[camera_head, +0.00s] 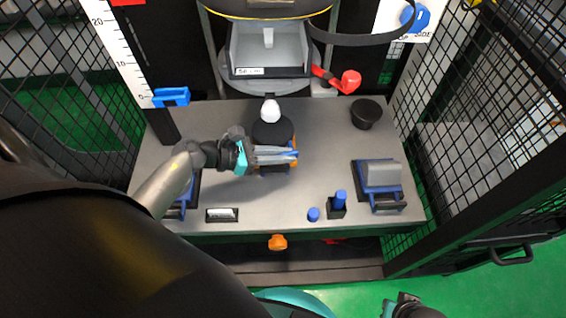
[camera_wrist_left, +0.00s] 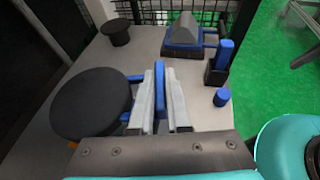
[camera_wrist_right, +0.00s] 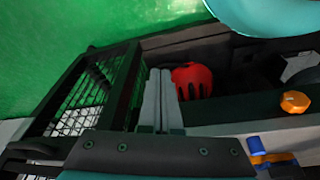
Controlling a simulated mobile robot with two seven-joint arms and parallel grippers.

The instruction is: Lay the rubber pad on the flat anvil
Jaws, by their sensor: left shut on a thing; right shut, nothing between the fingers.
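A black round disc (camera_head: 268,133), which looks like the rubber pad, is at the middle of the grey table; it is large in the left wrist view (camera_wrist_left: 92,103). Blue tabs show at its edge. My left gripper (camera_head: 290,155) is beside the disc, shut on an upright blue bar (camera_wrist_left: 159,88) that looks like its handle. I cannot tell whether the disc touches what is below it. No flat anvil is clearly recognisable; it may be hidden under the disc. My right gripper (camera_wrist_right: 160,100) is shut and empty, away from the table, beyond its front edge.
A white dome (camera_head: 270,110) stands at the disc's far edge. A grey rounded block (camera_head: 381,173) on a blue base and a black cup (camera_head: 366,113) are at right. Blue pegs (camera_head: 340,200) stand near the front. Mesh guards (camera_head: 430,140) flank the table. A grey tray (camera_head: 270,52) is behind.

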